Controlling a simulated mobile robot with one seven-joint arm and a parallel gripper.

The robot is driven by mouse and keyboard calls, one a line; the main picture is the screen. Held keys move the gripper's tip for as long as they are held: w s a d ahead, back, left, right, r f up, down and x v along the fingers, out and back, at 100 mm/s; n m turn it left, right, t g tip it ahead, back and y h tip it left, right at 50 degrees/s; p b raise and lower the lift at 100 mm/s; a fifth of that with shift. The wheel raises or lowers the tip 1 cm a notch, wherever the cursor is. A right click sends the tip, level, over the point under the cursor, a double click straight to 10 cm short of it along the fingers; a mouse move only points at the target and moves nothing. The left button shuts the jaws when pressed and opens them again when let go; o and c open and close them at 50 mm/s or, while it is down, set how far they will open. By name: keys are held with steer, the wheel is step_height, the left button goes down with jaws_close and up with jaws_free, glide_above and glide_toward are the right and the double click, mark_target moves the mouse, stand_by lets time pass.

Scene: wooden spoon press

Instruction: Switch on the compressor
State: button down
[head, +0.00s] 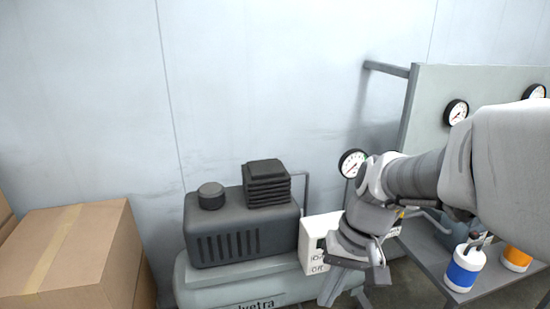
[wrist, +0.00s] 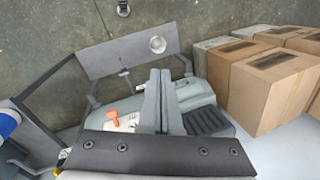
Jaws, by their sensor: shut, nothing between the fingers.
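The compressor (head: 240,238) is a dark ribbed housing on a grey-green tank, at the lower middle of the head view. It also shows in the wrist view (wrist: 207,120), right of my fingers. A white box with dark lettering (head: 311,250) sits at its right end, partly hidden behind my gripper (head: 331,297). In the wrist view an orange-red lever (wrist: 112,117) shows by the white box (wrist: 127,121), left of my gripper (wrist: 160,72). My gripper is shut and empty, in front of the box. I cannot tell whether it touches anything. The lever is hidden in the head view.
Cardboard boxes (head: 65,255) stand left of the compressor. A round gauge (head: 352,162) stands behind my wrist. At right is a grey panel (head: 430,100) with gauges above a bench holding blue (head: 464,269) and orange (head: 516,258) canisters. A wall closes the back.

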steer(key=w+f+m+t+y+b, duration=0.1)
steer(key=w+f+m+y+b, duration=0.2)
steer(key=w+f+m+y, duration=0.5)
steer(key=w+f+m+t+y+b, duration=0.15)
steer(key=w+f+y+b, duration=0.45)
steer(key=f, duration=0.7)
steer(key=w+d+f+m+t+h+b, duration=0.1)
steer(key=d+f+m+t+h, duration=0.5)
steer(key=f+m+t, duration=0.4)
steer(key=w+d+f+m+t+h+b, duration=0.1)
steer(key=w+d+f+m+t+h, duration=0.1)
steer(key=d+f+m+t+h, duration=0.4)
step_height(320, 180, down, 5)
steer(key=d+m+t, duration=0.2)
steer(key=m+t, duration=0.4)
steer(key=m, duration=0.1)
steer(key=shift+w+d+r, duration=0.2)
steer(key=w+a+r+b, duration=0.1)
steer(key=w+r, duration=0.6)
steer(key=r, duration=0.2)
steer(key=shift+a+r, duration=0.15)
steer(key=shift+a, duration=0.1)
